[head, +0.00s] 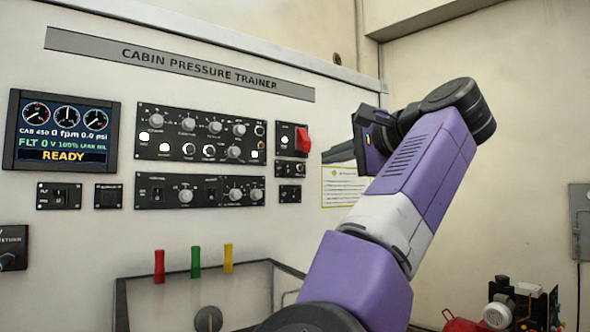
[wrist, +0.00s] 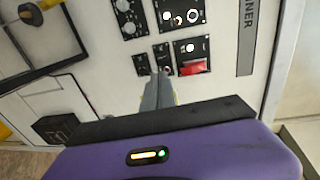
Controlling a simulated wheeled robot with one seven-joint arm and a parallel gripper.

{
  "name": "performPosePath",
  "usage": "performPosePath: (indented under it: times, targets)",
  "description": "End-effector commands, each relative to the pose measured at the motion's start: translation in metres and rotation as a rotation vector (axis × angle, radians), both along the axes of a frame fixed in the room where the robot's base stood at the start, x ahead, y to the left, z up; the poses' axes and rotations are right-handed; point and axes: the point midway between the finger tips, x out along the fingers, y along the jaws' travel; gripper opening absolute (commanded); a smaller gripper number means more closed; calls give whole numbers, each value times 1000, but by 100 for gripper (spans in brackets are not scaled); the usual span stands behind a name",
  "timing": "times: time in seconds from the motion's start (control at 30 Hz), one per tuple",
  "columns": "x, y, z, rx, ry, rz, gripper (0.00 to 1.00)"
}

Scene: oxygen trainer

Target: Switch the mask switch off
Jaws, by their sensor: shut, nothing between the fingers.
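The mask switch's label is too small to read, so I cannot tell which switch it is. A small panel with little switches (head: 290,168) sits below the red-guarded switch panel, and another small switch panel (head: 290,193) is under it. My gripper (head: 324,157) is shut and empty, its fingers pointing left at the wall just right of these panels. In the wrist view the fingertips (wrist: 160,74) appear right by the small panels (wrist: 141,64); contact cannot be told. The fingers hide part of this area.
The red guard (head: 302,140) stands out from its panel close above my fingers. A large knob panel (head: 200,135) and a display reading READY (head: 62,131) lie to the left. A tray with coloured handles (head: 195,262) is below. A compressor (head: 520,305) stands at lower right.

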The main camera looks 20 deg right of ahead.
Motion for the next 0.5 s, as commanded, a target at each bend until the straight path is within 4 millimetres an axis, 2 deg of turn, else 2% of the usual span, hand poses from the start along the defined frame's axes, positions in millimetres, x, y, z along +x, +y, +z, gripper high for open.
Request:
performPosePath:
  times: [0.17, 0.5]
  targets:
    - [22, 9, -1, -1, 4, 3, 0]
    - [85, 28, -8, -1, 3, 3, 0]
